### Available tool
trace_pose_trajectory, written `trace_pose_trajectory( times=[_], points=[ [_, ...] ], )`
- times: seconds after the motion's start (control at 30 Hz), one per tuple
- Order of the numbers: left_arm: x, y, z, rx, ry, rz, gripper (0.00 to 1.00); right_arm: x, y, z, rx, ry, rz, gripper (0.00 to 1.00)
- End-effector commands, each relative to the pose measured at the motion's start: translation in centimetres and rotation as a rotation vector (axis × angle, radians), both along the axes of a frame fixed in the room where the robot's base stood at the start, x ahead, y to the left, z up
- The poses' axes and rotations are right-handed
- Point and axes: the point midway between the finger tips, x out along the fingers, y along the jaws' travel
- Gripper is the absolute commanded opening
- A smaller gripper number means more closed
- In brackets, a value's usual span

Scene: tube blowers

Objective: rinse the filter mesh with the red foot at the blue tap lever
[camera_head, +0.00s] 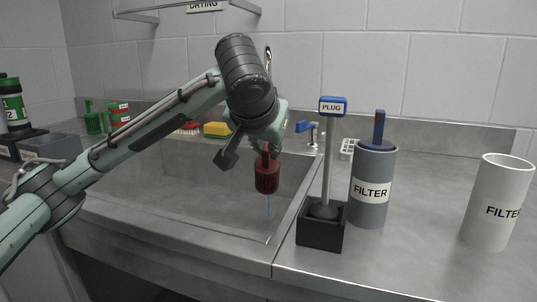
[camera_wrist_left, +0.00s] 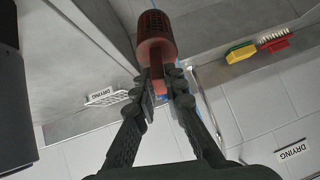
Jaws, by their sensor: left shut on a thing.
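The red filter mesh (camera_head: 267,176), a dark red cylinder, hangs upright over the sink basin (camera_head: 190,195). My left gripper (camera_head: 262,150) points down and is shut on the stem at its top. In the left wrist view, the mesh (camera_wrist_left: 155,38) sits beyond the fingers (camera_wrist_left: 165,85), with its stem between them. A thin blue stream shows just below the mesh in the head view. The blue tap lever (camera_head: 304,126) is at the back right of the sink; the spout is partly hidden by my arm. My right gripper is not in view.
A plug stand (camera_head: 321,232), a grey filter canister (camera_head: 370,205) and a white filter canister (camera_head: 496,200) stand on the right counter. A yellow sponge (camera_head: 216,129) and a red brush (camera_head: 188,129) lie behind the sink. A drying rack (camera_head: 180,8) is on the wall.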

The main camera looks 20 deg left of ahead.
Motion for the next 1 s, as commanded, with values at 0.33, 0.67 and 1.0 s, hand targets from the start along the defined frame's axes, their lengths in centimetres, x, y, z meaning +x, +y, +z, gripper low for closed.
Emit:
trace_pose_trajectory(
  times=[0.33, 0.67, 1.0],
  points=[
    [3.3, 1.3, -0.8, 0.000, -0.001, 0.003, 0.00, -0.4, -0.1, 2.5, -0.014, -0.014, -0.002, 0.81],
    [6.3, 2.4, -1.2, -0.002, 0.001, 0.003, 0.00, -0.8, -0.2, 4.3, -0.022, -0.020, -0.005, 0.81],
    [8.8, 3.3, -1.7, -0.002, 0.001, 0.001, 0.00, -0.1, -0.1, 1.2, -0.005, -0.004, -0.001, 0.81]
  ],
)
